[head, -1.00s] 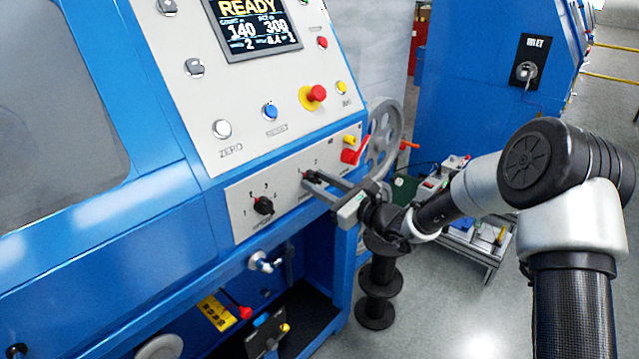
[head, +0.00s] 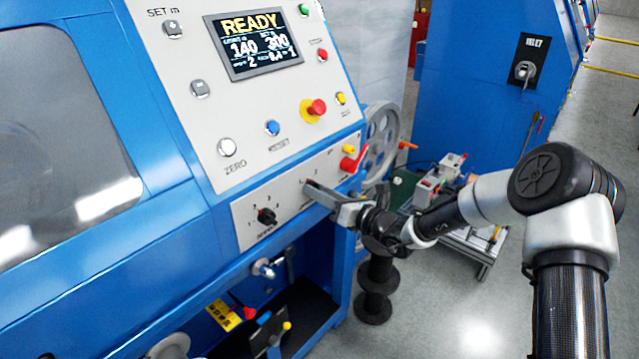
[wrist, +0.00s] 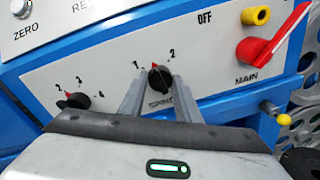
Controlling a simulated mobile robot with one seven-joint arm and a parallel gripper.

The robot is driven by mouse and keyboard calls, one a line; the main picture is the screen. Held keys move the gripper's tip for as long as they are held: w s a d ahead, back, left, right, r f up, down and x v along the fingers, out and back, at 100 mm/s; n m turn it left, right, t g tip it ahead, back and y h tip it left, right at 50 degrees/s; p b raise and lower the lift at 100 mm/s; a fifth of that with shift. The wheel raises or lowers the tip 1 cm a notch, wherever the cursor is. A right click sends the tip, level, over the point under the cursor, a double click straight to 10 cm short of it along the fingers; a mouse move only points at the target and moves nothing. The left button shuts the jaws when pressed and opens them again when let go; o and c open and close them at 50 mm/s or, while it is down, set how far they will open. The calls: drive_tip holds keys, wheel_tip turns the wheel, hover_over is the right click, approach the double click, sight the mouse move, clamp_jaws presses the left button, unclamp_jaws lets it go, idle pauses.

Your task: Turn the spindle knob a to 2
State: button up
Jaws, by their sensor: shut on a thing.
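The spindle knob (wrist: 160,79) is a small black knob with a red mark, on the light grey panel between the labels 1 and 2. Its red mark sits at the upper left, toward the 1. My gripper (wrist: 159,86) has one finger on each side of the knob and is shut on it. In the head view my gripper (head: 312,189) reaches the panel from the right, and its fingers hide the knob. The lower part of the SPINDLE label is covered by the fingers in the wrist view.
A second black knob (head: 267,216) with several positions is left of my gripper. The red MAIN lever (wrist: 272,48) and a yellow knob (wrist: 256,15) are to the right. Above are the READY screen (head: 253,43) and a red emergency button (head: 315,108).

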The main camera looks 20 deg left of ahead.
drive_tip(key=m+g+p, duration=0.1)
drive_tip(key=m+p, duration=0.6)
drive_tip(key=m, duration=0.2)
drive_tip(key=shift+m, duration=0.4)
idle(0.5)
drive_tip(key=o, duration=1.1)
drive_tip(key=shift+c, duration=0.2)
drive_tip(key=v, duration=1.7)
drive_tip(key=shift+d+p, duration=0.3)
drive_tip(key=shift+r, duration=0.15)
